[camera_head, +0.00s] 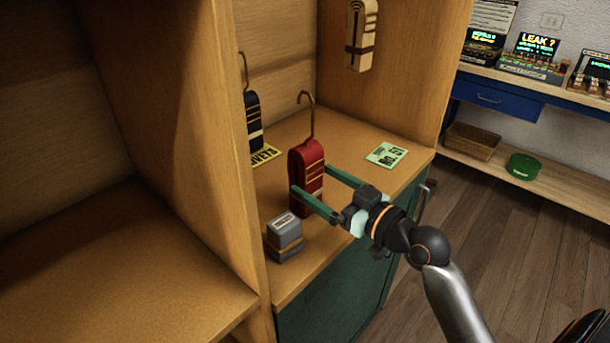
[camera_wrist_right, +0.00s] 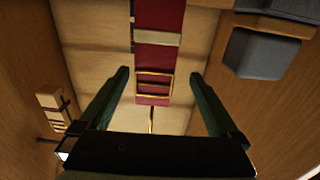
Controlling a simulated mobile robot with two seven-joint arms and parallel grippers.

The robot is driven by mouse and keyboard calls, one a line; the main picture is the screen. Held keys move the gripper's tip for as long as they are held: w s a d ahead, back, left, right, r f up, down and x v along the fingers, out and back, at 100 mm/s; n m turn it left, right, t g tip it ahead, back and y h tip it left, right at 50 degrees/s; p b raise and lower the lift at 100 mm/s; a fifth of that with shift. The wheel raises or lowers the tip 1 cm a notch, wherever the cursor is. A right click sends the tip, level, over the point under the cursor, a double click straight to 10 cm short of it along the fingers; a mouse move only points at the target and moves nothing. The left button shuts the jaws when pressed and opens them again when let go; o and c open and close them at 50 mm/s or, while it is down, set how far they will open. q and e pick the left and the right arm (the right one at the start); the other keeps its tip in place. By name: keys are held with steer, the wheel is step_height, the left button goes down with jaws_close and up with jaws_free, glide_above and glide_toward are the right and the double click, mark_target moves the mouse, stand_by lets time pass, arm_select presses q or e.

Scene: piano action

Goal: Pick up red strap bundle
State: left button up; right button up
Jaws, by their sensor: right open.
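The red strap bundle (camera_head: 308,172) stands upright on the wooden cabinet shelf, with a bronze hook rising from its top. It also shows in the right wrist view (camera_wrist_right: 158,60), with gold bands across it. My right gripper (camera_head: 311,182) is open, its two green fingers level and pointing at the bundle. In the head view one finger reaches the front left of the bundle and the other its right side. In the wrist view the fingertips (camera_wrist_right: 158,75) are spread wide, with the bundle in the gap and bare space on both sides. My left gripper is not in view.
A grey block (camera_head: 284,238) sits close by at the shelf's front left. A dark strap bundle (camera_head: 253,118) stands behind, near a yellow card (camera_head: 266,154). A cream bundle (camera_head: 361,38) hangs on the right wall. A green card (camera_head: 387,154) lies at right.

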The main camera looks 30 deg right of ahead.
mark_target(312, 177)
steer(key=shift+x, duration=1.2)
steer(key=shift+w+r, duration=0.15)
steer(key=shift+w, duration=0.35)
steer(key=p+x, duration=0.1)
steer(key=x, duration=0.3)
steer(key=shift+w+d, duration=0.2)
jaws_close()
